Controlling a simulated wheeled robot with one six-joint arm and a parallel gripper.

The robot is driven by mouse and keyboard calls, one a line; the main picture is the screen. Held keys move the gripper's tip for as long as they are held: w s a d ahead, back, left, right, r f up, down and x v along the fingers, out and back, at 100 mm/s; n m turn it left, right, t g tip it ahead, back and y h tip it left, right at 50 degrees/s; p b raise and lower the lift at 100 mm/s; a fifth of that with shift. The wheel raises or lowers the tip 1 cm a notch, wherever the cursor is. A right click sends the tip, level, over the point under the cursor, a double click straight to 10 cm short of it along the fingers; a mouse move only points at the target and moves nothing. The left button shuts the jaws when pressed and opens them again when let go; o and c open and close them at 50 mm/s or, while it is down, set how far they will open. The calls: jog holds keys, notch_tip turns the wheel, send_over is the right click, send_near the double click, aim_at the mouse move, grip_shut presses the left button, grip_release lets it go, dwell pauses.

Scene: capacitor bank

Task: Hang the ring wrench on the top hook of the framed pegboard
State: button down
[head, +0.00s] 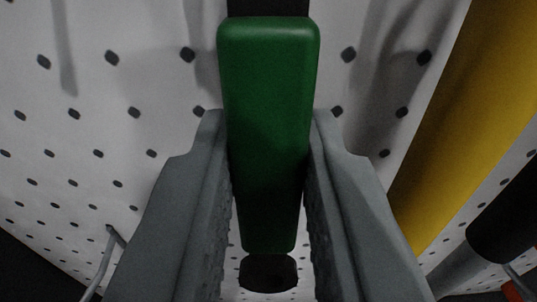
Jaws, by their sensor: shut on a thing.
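My gripper (268,195) is shut on a green handle (268,120), its two grey jaws pressed along both sides. The handle stands upright in the picture, with a dark part at its top edge and a dark round end below. It appears to be the ring wrench's grip, but no ring shows in view. The white pegboard (75,125) with rows of dark holes fills the background behind the handle. A thin grey wire hook (103,262) sticks out of it at the lower left. I cannot tell whether it is the top hook. The board's frame is not clearly visible.
A thick yellow bar (465,110) runs diagonally down the right side, close to the right jaw. A black cylindrical part (505,222) shows at the right edge, with a bit of orange below it. Shadows fall on the board. The board's left part is mostly bare.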

dwell(0.4)
jog(key=c, duration=1.2)
grip_release()
jog(key=shift+c, duration=0.2)
jog(key=s, duration=1.7)
jog(key=shift+s+r, duration=0.3)
jog(key=shift+r, duration=0.15)
jog(key=s+f, duration=1.3)
jog(key=s, duration=0.4)
jog(key=s+f, duration=1.2)
jog(key=s, duration=0.6)
jog(key=shift+s+f, duration=0.2)
jog(key=shift+f, duration=0.2)
